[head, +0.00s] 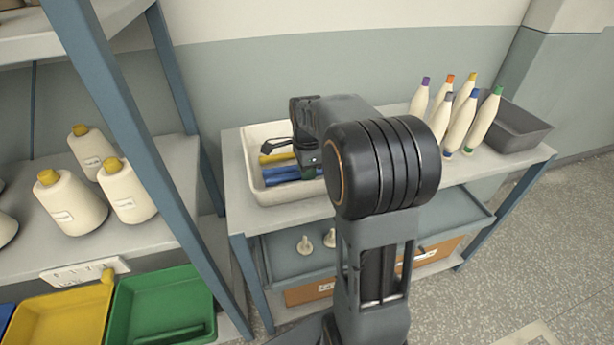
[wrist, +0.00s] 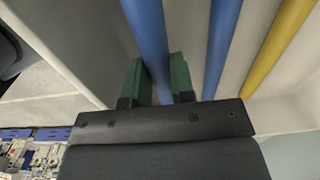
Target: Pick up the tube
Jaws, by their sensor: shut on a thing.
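A white tray (head: 262,133) stands on the cart, with blue tubes (head: 282,171) and a yellow tube (head: 277,157) in it. In the wrist view, my gripper (wrist: 158,75) has its two green fingers shut on a blue tube (wrist: 147,25), one finger on each side. A second blue tube (wrist: 222,40) and the yellow tube (wrist: 283,40) lie to the right of the held one, apart from it. In the head view my arm hides the tray's right part and most of the fingers. I cannot tell whether the held tube is clear of the tray floor.
Several white bobbins with coloured tips (head: 462,120) stand right of my arm, by a grey bin (head: 515,128). A shelf rack with a blue post (head: 115,120) and yellow-capped cones (head: 127,192) is at the left. Yellow (head: 62,318) and green bins (head: 160,305) sit below.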

